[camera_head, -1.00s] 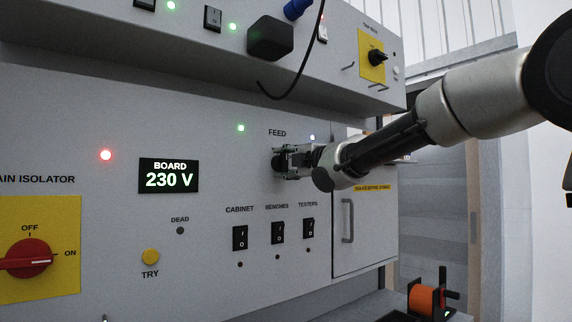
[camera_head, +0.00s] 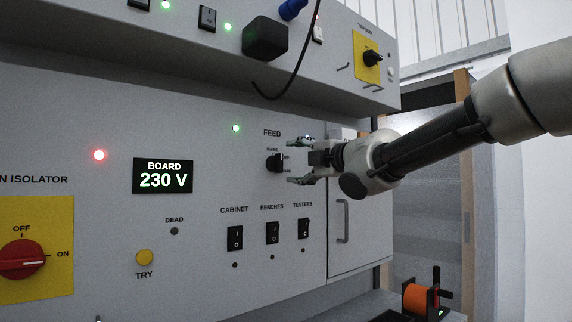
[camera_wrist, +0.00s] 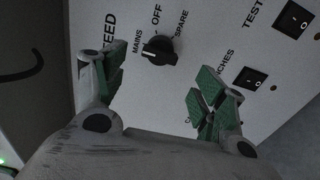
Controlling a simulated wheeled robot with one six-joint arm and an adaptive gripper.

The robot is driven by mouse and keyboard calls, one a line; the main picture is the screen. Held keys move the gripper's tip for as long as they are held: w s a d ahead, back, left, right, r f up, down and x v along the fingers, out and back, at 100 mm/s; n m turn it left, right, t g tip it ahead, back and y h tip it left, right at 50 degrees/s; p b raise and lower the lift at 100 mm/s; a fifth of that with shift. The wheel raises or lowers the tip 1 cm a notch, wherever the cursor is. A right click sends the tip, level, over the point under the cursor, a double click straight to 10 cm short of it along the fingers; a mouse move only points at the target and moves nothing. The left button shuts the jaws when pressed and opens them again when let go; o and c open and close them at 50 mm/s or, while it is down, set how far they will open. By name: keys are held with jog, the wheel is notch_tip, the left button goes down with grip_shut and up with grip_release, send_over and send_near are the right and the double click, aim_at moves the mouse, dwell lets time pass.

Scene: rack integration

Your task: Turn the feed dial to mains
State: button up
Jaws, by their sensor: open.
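The feed dial (camera_head: 273,162) is a small black knob on the grey panel, under the word FEED. In the wrist view the dial (camera_wrist: 158,50) has MAINS, OFF and SPARE printed around it, and its white mark lies on the side of MAINS. My gripper (camera_head: 301,162) is open and empty, just off the panel to the right of the dial, with one finger above its level and one below. In the wrist view my gripper (camera_wrist: 160,78) shows its green-padded fingers wide apart, with the dial between and beyond them.
CABINET, BENCHES and TESTERS rocker switches (camera_head: 272,233) sit below the dial. The board display (camera_head: 163,176) reads 230 V. The red main isolator (camera_head: 22,259) is at left. A box overhangs above with a hanging black cable (camera_head: 289,75). A door handle (camera_head: 343,221) is at right.

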jog(key=v, duration=0.4)
jog(key=shift+s+d, duration=0.1)
jog(key=shift+s, duration=0.05)
